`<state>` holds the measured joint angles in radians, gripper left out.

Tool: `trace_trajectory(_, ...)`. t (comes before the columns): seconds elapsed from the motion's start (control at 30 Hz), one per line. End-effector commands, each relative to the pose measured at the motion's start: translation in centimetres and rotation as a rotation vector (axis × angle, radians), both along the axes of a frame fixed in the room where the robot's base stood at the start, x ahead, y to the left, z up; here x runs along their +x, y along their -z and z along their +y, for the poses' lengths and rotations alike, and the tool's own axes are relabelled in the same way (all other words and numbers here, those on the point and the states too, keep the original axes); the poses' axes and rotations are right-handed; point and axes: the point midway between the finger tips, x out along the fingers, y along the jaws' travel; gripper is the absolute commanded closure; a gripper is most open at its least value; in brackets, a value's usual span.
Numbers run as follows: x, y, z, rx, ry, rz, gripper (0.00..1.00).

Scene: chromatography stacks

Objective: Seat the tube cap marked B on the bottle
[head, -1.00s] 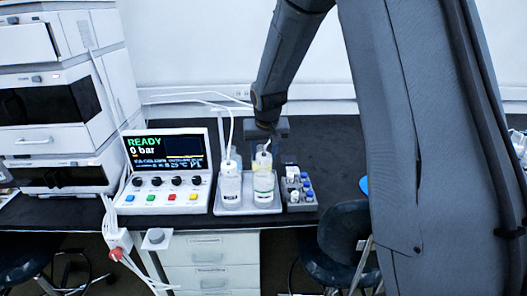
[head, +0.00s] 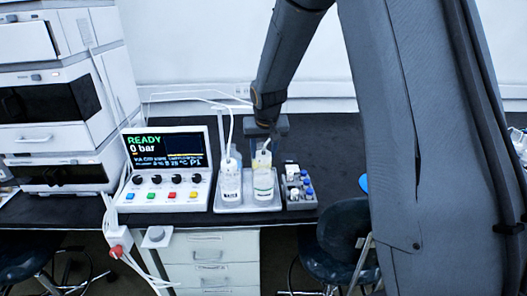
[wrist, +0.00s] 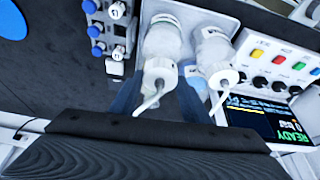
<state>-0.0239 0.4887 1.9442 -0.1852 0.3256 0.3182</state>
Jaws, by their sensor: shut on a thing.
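The right bottle (head: 264,186), with a white label with green on it, stands upright on a grey tray (head: 236,206). A pale tube cap (head: 262,158) is at the top of this bottle, with a white tube rising from it. My gripper (head: 267,142) is shut on this cap from above and behind. In the wrist view the cap (wrist: 160,74) sits between the bluish fingers, in line with the bottle neck (wrist: 163,42). I cannot tell whether it touches the neck or is fully down. No letter B is legible.
A second capped, tubed bottle (head: 230,184) stands close on the left. A grey rack (head: 298,190) of blue- and white-capped vials is close on the right. A control box (head: 165,170) with a READY screen stands further left. The black bench is clear behind and right.

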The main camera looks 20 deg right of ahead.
Motion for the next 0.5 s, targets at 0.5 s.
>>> trace_trajectory(0.5, 0.0, 1.6, 0.0, 0.0, 0.0, 0.0, 0.81)
